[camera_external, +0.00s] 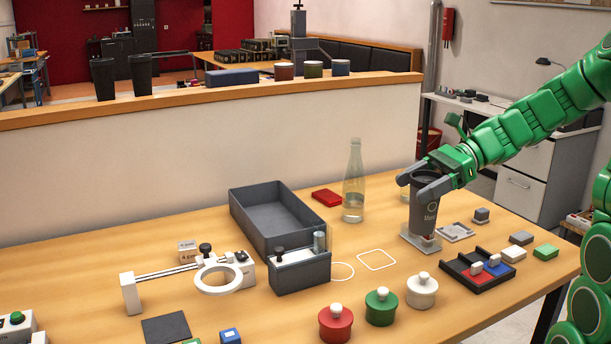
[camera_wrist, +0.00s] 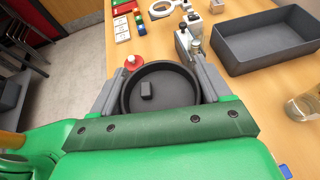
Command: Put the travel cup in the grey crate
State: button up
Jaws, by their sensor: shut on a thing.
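The travel cup (camera_external: 423,212) is dark grey with pale lettering and stands upright between the fingers of my gripper (camera_external: 420,184). My gripper is shut on it near its rim. In the wrist view the cup's open round top (camera_wrist: 160,72) lies between my two fingers (camera_wrist: 160,88), with a small dark block visible inside. The cup's bottom is at or just above a small grey plate (camera_external: 408,238); I cannot tell if they touch. The grey crate (camera_external: 248,222) is a long, dark, open tray left of the cup. It looks empty, also in the wrist view (camera_wrist: 268,66).
A dark box with fittings (camera_external: 300,275) adjoins the crate's front. Red, green and white knobbed pots (camera_external: 381,307) stand in front. A low partition runs behind the table.

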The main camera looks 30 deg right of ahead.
jog(key=w+a+m+t, duration=0.1)
jog(key=w+a, duration=0.6)
jog(key=w, duration=0.3)
jog(key=w+a+m+t, duration=0.1)
jog(key=w+a+m, duration=0.1)
jog(key=w+a, duration=0.65)
jog(key=w+a+f, duration=0.2)
jog(key=w+f, duration=1)
jog(key=w, duration=0.2)
jog(key=shift+w+a+n+h, duration=0.2)
jog(key=shift+a+n+h, duration=0.1)
jog(key=shift+f, duration=0.2)
jog(key=o, duration=0.7)
jog(key=shift+f, duration=0.1)
jog(key=shift+c, duration=0.2)
